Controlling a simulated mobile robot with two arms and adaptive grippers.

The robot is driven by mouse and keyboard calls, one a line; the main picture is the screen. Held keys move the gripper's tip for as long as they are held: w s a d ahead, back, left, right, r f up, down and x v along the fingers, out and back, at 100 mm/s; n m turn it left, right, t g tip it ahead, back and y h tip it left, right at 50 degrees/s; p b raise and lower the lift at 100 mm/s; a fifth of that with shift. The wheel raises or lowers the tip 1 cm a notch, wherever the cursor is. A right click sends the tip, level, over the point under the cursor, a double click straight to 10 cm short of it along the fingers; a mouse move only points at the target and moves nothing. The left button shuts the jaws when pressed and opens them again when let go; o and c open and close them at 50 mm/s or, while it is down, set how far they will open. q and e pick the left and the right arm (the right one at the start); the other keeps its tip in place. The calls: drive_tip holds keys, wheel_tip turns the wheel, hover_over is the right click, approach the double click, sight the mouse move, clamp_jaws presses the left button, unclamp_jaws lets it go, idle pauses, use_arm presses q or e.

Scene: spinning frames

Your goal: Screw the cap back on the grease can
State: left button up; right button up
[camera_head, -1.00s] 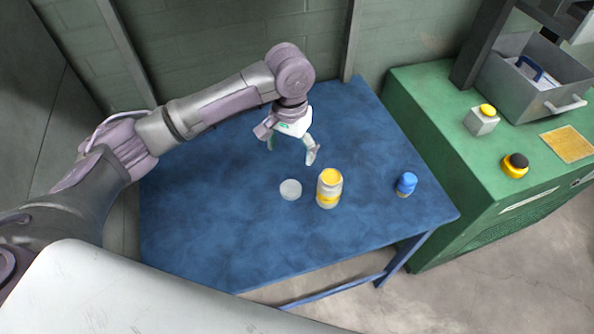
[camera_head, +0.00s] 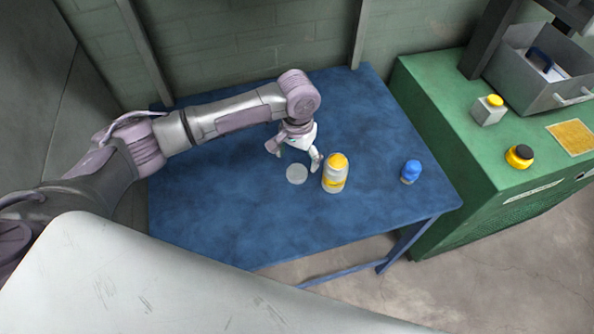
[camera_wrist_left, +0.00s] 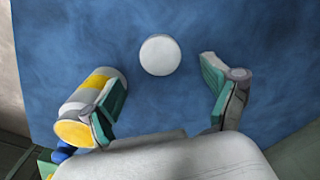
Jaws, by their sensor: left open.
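The grease can (camera_head: 333,181), grey with a yellow band and yellow top, stands upright on the blue table. It also shows in the left wrist view (camera_wrist_left: 103,96), at the left. A pale round disc, apparently the cap (camera_head: 297,173), lies flat on the table left of the can; it shows whole in the left wrist view (camera_wrist_left: 160,55). My left gripper (camera_head: 296,157) is open and empty above the table, just behind the cap. In the left wrist view its fingers (camera_wrist_left: 160,80) are spread, the left one overlapping the can; contact cannot be told. My right gripper is not in view.
A small blue-topped container (camera_head: 411,172) stands right of the can on the blue table (camera_head: 230,220). The green cabinet (camera_head: 440,130) at the right holds a grey bin (camera_head: 528,88), a yellow-topped box (camera_head: 488,112) and a yellow-and-black button (camera_head: 519,156). The table's left part is clear.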

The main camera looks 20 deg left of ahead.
sight(297, 172)
use_arm(q)
drive_tip(key=shift+s+f+p, duration=0.1)
drive_tip(key=shift+f+p, duration=0.45)
drive_tip(key=shift+f, duration=2.05)
drive_tip(key=c, duration=0.8)
